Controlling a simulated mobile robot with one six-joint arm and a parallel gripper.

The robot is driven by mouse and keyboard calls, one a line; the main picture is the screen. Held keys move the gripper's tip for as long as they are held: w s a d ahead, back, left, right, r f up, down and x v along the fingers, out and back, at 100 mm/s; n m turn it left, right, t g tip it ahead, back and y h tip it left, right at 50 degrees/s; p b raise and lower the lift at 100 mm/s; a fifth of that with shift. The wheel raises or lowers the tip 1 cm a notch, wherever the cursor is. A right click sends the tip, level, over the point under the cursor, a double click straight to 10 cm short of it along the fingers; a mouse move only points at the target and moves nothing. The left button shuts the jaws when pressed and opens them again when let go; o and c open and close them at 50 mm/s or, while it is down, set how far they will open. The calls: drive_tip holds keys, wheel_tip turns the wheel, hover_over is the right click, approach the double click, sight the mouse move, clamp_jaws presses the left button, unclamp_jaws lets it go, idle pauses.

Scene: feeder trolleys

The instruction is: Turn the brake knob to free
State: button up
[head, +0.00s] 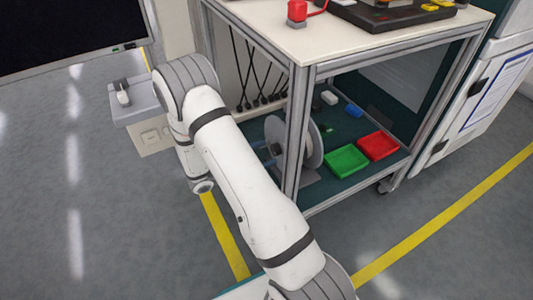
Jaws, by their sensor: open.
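A grey box (145,108) stands out at the left of the trolley, with a small white, upright part (123,97) with a dark tip on its top. This part may be the brake knob, but its setting cannot be read. A pale plate (151,136) with small markings is on the box's front. My white arm reaches up from the bottom right, bends beside the box and points down. My gripper's fingers do not show; the arm hides part of the box's right side.
The trolley (300,120) has a framed shelf with a reel (308,145), a green tray (346,161) and a red tray (378,146). A red object (297,11) is on its top. A cabinet (480,100) stands right. Grey floor is clear at left.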

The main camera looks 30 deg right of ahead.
drive_tip(key=shift+d, duration=1.15)
drive_tip(key=c, duration=1)
